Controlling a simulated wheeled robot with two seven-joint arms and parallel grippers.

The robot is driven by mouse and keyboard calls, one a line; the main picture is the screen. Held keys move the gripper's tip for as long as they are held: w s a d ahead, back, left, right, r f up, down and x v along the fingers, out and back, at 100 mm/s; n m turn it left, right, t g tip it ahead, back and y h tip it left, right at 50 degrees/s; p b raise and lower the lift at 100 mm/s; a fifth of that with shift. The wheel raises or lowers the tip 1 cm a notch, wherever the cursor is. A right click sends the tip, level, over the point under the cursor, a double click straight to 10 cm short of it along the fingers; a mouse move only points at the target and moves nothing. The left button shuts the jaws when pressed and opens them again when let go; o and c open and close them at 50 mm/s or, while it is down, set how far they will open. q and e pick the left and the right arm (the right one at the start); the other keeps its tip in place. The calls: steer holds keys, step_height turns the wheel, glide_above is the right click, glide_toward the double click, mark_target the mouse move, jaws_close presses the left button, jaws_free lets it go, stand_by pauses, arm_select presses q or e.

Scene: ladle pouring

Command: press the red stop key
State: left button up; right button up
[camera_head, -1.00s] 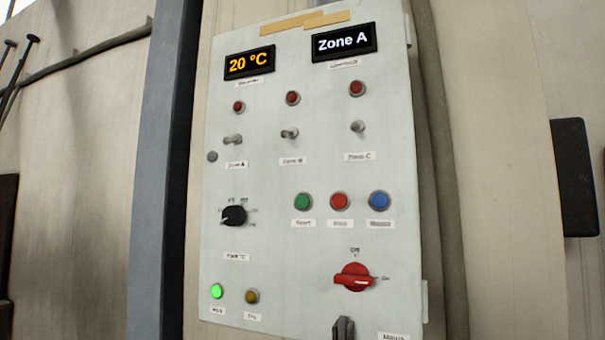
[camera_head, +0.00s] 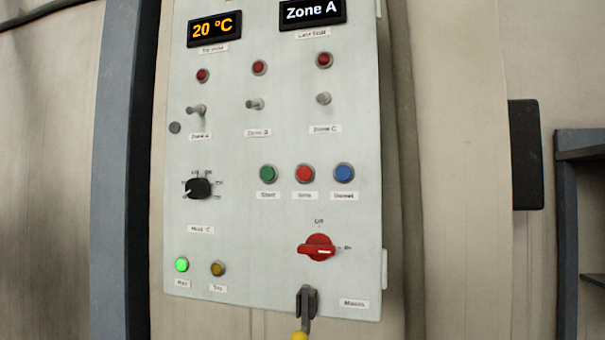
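The red stop key (camera_head: 305,173) is a small round red button on the light grey control panel (camera_head: 240,230). It sits in a row between a green key (camera_head: 268,173) and a blue key (camera_head: 344,173). The small label under it is blurred. Nothing covers the key, and I cannot tell from the picture whether it is pressed in. Neither of my grippers is in view.
A red rotary switch (camera_head: 319,247) sits below the keys. A dark lever with a yellow end (camera_head: 306,302) is at the panel's bottom edge. Toggle switches, red lamps, a black dial (camera_head: 199,188) and two displays share the panel. A lit green lamp (camera_head: 182,265) is lower left.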

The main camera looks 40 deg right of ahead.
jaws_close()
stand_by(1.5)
